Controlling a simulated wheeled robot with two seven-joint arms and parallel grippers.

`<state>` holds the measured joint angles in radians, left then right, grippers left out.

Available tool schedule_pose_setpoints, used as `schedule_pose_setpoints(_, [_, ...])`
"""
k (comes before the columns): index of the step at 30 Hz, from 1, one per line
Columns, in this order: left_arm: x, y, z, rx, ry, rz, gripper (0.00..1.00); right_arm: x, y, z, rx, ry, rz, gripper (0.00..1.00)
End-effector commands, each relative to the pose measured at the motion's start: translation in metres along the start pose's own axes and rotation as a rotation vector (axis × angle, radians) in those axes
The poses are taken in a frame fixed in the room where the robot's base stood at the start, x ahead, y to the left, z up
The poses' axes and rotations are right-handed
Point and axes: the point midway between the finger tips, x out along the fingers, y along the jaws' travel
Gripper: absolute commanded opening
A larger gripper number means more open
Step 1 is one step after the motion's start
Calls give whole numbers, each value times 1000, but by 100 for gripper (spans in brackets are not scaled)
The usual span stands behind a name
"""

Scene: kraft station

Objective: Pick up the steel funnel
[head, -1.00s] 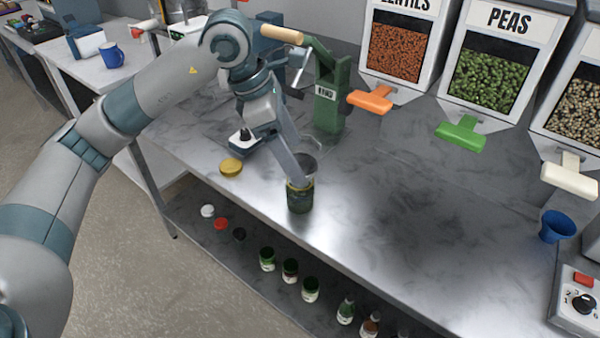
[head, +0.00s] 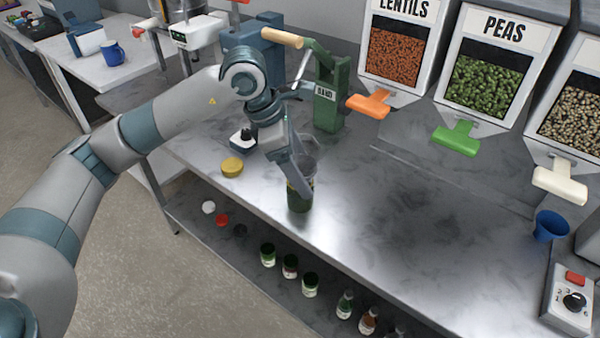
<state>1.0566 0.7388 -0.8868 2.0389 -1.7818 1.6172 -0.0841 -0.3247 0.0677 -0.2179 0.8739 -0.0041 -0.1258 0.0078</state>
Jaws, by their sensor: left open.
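A grey steel funnel (head: 308,167) sits in the mouth of a dark green jar (head: 300,200) near the front edge of the steel counter. My left gripper (head: 300,174) comes down from the upper left and is open at the funnel. Its fingers cover part of the funnel, and I cannot tell whether they touch it. My right gripper is not in view.
A yellow lid (head: 232,167) lies left of the jar. A green press (head: 329,95) stands behind it. Dispensers with orange (head: 369,103) and green (head: 457,138) handles line the back. A blue funnel (head: 549,227) is at right. The counter's middle is clear.

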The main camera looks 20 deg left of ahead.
Motion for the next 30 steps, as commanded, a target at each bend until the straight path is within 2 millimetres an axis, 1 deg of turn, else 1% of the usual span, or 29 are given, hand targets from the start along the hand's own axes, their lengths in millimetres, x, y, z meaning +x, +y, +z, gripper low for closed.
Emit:
schedule_pose_setpoints(7, [0, 0, 0, 0, 0, 0, 76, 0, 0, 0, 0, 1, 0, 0])
schedule_pose_setpoints(8, [0, 0, 0, 0, 0, 0, 74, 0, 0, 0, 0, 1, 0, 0])
schedule_pose_setpoints(9, [0, 0, 0, 0, 0, 0, 64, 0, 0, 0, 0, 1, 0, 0])
schedule_pose_setpoints(11, [0, 0, 0, 0, 0, 0, 50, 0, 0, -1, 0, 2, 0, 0])
schedule_pose_setpoints(12, [0, 0, 0, 0, 0, 0, 40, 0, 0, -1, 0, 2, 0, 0])
schedule_pose_setpoints(13, [0, 0, 0, 0, 0, 0, 33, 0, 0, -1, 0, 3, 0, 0])
schedule_pose_setpoints(14, [0, 0, 0, 0, 0, 0, 31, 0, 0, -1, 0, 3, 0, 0])
schedule_pose_setpoints(23, [-2, 0, 1, 0, -1, 1, 31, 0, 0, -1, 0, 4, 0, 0])
schedule_pose_setpoints(27, [-8, 1, 4, 1, -3, 2, 31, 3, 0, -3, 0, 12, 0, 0])
schedule_pose_setpoints(30, [-17, 1, 7, 2, -2, 3, 31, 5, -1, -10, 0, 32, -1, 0])
